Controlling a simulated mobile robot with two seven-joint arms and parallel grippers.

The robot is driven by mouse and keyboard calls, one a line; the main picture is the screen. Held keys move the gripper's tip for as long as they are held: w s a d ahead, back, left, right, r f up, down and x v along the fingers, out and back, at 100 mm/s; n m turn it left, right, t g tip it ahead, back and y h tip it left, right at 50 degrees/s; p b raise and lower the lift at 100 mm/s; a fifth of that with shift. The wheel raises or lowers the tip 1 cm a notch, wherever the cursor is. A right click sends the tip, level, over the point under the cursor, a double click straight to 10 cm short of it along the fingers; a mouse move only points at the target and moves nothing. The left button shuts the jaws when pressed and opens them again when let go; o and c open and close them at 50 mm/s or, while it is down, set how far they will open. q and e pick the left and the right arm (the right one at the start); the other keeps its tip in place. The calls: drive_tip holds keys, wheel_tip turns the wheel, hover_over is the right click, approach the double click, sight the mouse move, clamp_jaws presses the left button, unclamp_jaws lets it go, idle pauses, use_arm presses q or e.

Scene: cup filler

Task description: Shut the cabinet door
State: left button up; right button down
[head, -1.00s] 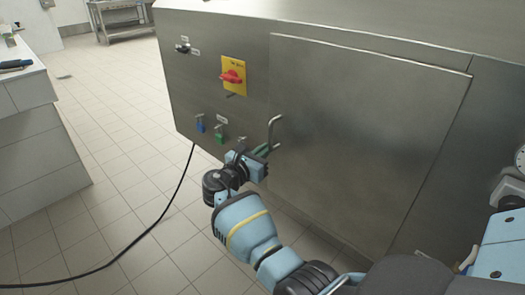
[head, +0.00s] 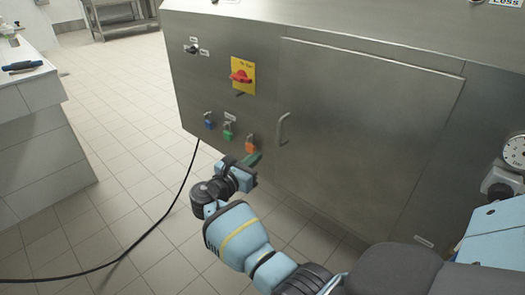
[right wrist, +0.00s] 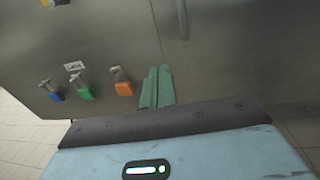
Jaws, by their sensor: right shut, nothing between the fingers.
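The cabinet door (head: 345,140) is a large steel panel on the front of the steel machine. It looks flush with the front, or nearly so. Its bar handle (head: 284,129) is at the door's left edge and also shows at the top of the right wrist view (right wrist: 182,18). My right gripper (head: 257,158) is shut and empty, with its green fingers together, below and left of the handle and apart from it. The fingers also show in the right wrist view (right wrist: 157,88). My left gripper is not in view.
Left of the door are a red rotary switch on a yellow plate (head: 242,76) and blue (head: 209,121), green (head: 228,131) and orange (head: 250,143) padlocks. A black cable (head: 172,205) runs over the tiled floor. A white counter (head: 35,110) stands at the left.

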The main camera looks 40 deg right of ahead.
drive_tip(key=a, duration=0.5)
drive_tip(key=shift+s+a, duration=0.2)
drive_tip(key=shift+a, duration=0.1)
